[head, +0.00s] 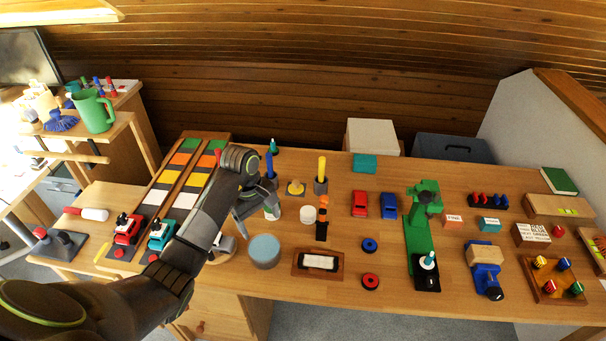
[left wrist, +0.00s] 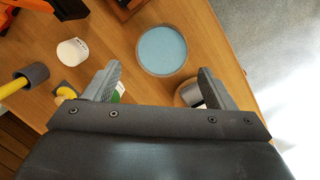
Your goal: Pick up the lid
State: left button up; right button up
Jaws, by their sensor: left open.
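A small white round piece that looks like the lid (head: 308,214) sits on the table; it also shows at the upper left of the left wrist view (left wrist: 72,51). A small white jar with a green label (head: 272,212) is largely hidden by my left gripper (head: 256,202). In the left wrist view my left gripper (left wrist: 160,75) is open, with nothing between its fingers. It is above the table, to the left of the white piece in the head view and apart from it. My right gripper is not in view.
A round pale-blue dish (head: 264,250) lies in front of the gripper. A metal cup (left wrist: 190,94) is close to one finger. A yellow-handled tool in a grey holder (head: 321,178) and an orange-and-black tool (head: 322,218) stand near the white piece. A wooden tray (head: 317,276) lies nearer the edge.

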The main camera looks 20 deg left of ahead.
aim_at(295, 188)
jog(key=i, duration=1)
